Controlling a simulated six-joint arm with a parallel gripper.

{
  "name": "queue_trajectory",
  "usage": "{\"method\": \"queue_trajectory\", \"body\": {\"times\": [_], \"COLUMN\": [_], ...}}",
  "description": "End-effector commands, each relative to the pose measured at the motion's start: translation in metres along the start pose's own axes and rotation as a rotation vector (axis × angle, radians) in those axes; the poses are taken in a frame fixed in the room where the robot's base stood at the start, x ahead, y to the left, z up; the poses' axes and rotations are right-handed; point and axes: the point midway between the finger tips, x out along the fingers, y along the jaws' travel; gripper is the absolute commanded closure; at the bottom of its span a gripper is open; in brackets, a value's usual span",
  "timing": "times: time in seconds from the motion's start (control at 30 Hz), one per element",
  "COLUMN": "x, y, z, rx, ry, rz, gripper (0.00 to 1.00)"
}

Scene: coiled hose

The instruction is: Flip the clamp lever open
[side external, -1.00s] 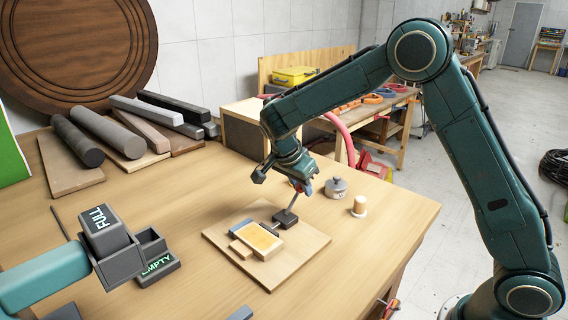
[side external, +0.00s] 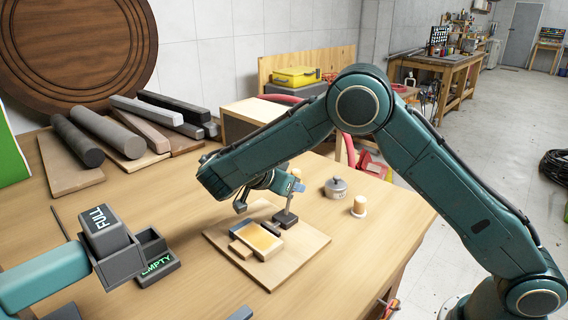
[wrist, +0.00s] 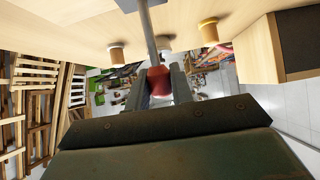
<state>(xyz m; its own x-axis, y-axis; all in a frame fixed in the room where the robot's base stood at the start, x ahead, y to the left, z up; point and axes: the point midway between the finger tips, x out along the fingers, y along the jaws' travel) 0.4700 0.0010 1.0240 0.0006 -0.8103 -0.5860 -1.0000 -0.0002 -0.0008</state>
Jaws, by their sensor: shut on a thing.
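The clamp is a small dark block (side external: 284,220) on a pale wooden board (side external: 300,246), with a thin grey lever (side external: 290,203) standing up from it, nearly upright. Beside the clamp on the board lies a flat piece with a yellow-orange top (side external: 258,238). My gripper (side external: 294,187) is at the lever's top end, above the block. In the wrist view, my gripper (wrist: 159,88) is shut on the lever's red grip (wrist: 159,80), and the grey lever rod (wrist: 148,32) runs out beyond it. The fingertips are small and partly hidden in the side view.
A grey lidded pot (side external: 336,188) and a small pale cylinder (side external: 359,207) stand right of the clamp. Bars (side external: 110,135) lie at the back. The table's front middle is mostly clear.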

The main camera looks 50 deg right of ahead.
Motion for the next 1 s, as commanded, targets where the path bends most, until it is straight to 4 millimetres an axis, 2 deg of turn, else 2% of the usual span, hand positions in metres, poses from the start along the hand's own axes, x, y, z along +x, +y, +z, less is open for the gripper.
{"method": "queue_trajectory", "body": {"times": [0.5,0.53,0.6,0.63,1.0], "x": [-0.0005,-0.0005,-0.0005,-0.0006,-0.0005], "y": [0.0005,0.0005,0.0004,0.0004,0.0001], "z": [0.0015,0.0015,0.0014,0.0013,0.0005], "rx": [-0.003,-0.003,-0.003,-0.002,0.000], "ry": [0.017,0.017,0.017,0.017,0.013], "rz": [0.003,0.003,0.003,0.002,0.001], "gripper": [1.00,0.71,0.58,0.55,0.55]}}
